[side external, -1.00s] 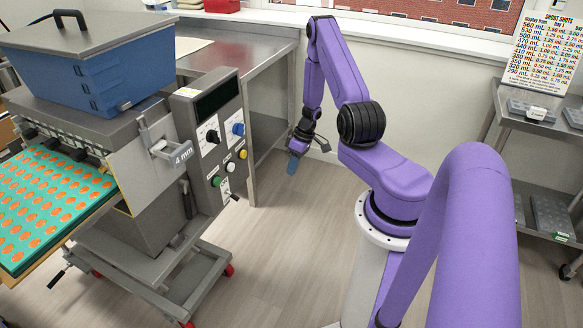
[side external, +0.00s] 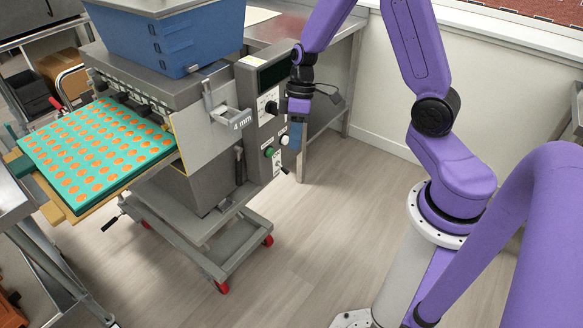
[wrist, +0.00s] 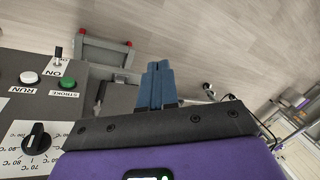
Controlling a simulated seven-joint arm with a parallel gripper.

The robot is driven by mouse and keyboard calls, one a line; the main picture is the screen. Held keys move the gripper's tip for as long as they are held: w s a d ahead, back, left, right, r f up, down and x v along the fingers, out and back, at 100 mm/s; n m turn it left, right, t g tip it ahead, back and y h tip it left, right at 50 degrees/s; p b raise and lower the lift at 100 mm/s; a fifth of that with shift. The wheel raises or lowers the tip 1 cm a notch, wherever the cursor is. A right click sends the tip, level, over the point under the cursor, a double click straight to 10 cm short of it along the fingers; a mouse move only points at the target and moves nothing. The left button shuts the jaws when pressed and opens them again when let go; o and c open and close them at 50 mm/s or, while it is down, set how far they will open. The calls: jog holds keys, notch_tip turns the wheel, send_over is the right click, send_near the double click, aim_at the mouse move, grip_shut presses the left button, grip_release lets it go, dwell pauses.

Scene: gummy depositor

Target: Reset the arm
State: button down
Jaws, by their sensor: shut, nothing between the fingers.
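My gripper (side external: 297,134) hangs fingers-down in front of the right edge of the depositor's control panel (side external: 268,115) in the side view. Its blue fingers (wrist: 159,84) lie side by side, shut with nothing between them, in the wrist view. In the wrist view the panel lies to the left, with a white RUN button (wrist: 29,78), a green STROKE button (wrist: 68,83), a toggle switch (wrist: 58,54) and a black temperature knob (wrist: 37,139). The fingers appear apart from these controls. My purple arm reaches in from the right.
The depositor has a blue hopper (side external: 175,45) on top and a green mould tray (side external: 85,150) with orange gummies at left. Its wheeled frame (side external: 215,225) stands on the floor. A steel table (side external: 325,45) stands behind. Floor right of the frame is clear.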

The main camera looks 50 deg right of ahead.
jog(key=s+a+r+n+h, duration=0.2)
jog(key=s+a+r+n, duration=0.1)
jog(key=s+a+r, duration=0.6)
jog(key=s+r+n, duration=0.1)
jog(key=s, duration=0.5)
jog(key=s+d+r+n+t+h, duration=0.1)
jog(key=s, duration=0.6)
jog(key=shift+d+n, duration=0.3)
jog(key=shift+n, duration=0.1)
